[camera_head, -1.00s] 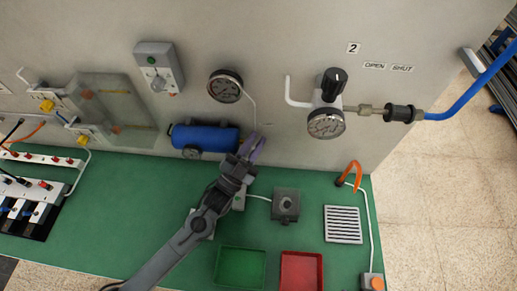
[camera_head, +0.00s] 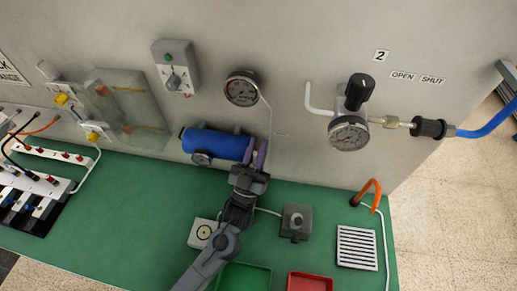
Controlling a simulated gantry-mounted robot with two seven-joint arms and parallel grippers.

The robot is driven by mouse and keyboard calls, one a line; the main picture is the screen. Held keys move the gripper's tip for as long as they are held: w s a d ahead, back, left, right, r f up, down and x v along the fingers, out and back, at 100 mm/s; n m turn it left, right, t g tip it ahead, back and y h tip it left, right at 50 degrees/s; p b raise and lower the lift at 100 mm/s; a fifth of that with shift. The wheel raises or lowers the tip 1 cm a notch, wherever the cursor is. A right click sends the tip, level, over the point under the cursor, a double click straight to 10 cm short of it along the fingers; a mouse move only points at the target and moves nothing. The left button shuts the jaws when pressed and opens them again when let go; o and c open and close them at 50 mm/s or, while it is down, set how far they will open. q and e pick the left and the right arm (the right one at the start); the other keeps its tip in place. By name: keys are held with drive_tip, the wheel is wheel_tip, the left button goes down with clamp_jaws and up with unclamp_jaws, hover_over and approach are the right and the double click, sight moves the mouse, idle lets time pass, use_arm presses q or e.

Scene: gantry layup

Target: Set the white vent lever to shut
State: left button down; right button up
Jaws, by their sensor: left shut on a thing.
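My left gripper (camera_head: 256,160) is at the right end of the blue tank (camera_head: 214,144), against the wall panel. Its purple-grey fingers are shut, apparently on the white vent lever, which they hide; I cannot make out the lever or its setting. A thin pale line runs from the gauge (camera_head: 242,89) down to the fingers. A tiny label (camera_head: 281,134), too small to read, is just right of them. My right gripper is not in view.
At the right are a black-knobbed valve (camera_head: 359,92), a second gauge (camera_head: 348,134) and OPEN and SHUT labels (camera_head: 417,78). Below are a grey box (camera_head: 296,222), a green tray (camera_head: 243,278), a red tray (camera_head: 310,283) and a white grille (camera_head: 357,247). Green bench shows between them.

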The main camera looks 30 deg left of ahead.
use_arm(q)
drive_tip(key=shift+f, duration=0.1)
drive_tip(key=c, duration=1.1)
unclamp_jaws()
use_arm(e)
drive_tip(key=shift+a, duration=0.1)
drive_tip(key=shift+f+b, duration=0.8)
use_arm(q)
drive_tip(key=v, duration=1)
drive_tip(key=shift+s+f, duration=0.25)
drive_tip(key=shift+s, duration=0.05)
drive_tip(key=shift+r, duration=0.1)
